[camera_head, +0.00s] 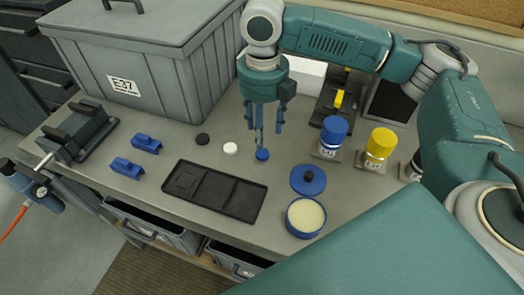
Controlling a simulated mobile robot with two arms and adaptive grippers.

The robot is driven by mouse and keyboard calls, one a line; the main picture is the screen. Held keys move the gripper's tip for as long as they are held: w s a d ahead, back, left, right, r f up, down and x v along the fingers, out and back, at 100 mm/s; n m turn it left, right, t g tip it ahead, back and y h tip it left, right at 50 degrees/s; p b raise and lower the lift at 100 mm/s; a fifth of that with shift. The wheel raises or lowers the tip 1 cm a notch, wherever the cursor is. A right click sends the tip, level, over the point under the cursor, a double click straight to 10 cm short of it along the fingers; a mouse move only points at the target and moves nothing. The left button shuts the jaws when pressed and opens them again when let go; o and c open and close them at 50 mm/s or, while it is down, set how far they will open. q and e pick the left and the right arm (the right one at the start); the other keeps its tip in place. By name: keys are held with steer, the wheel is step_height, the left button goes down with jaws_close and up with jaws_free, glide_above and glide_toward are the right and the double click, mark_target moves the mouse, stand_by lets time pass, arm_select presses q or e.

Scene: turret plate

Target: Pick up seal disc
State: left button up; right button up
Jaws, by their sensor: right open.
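Three small discs lie in a row on the grey workbench: a black disc (203,139), a white disc (230,148) and a blue disc (262,155). I cannot tell from the picture alone which one is named the seal disc. My right gripper (264,130) points down with its slim fingers apart, empty, directly above the blue disc. The fingertips are close to the blue disc; I cannot tell whether they touch it. My left gripper does not show.
A black compartment tray (236,208) lies in front of the discs. A blue lid (308,179) and an open blue tin (305,217) stand right of it. Blue and yellow-capped jars (333,135) (379,146) are farther right. A grey bin (150,65) stands back left, blue blocks (128,168) in front.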

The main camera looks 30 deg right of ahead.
mark_target(262, 153)
step_height(262, 153, down, 2)
steer(key=shift+f, duration=0.1)
steer(key=shift+w+f, duration=0.1)
steer(key=shift+f, duration=0.25)
step_height(262, 153, down, 4)
steer(key=shift+a+f+p, duration=0.1)
steer(key=shift+p, duration=0.75)
steer(key=shift+f, duration=0.4)
steer(key=shift+c, duration=0.5)
steer(key=c, duration=0.8)
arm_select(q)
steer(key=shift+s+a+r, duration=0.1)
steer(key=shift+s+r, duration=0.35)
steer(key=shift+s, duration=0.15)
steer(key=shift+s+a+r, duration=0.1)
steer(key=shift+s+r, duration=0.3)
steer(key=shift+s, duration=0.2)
arm_select(e)
steer(key=shift+c, duration=0.2)
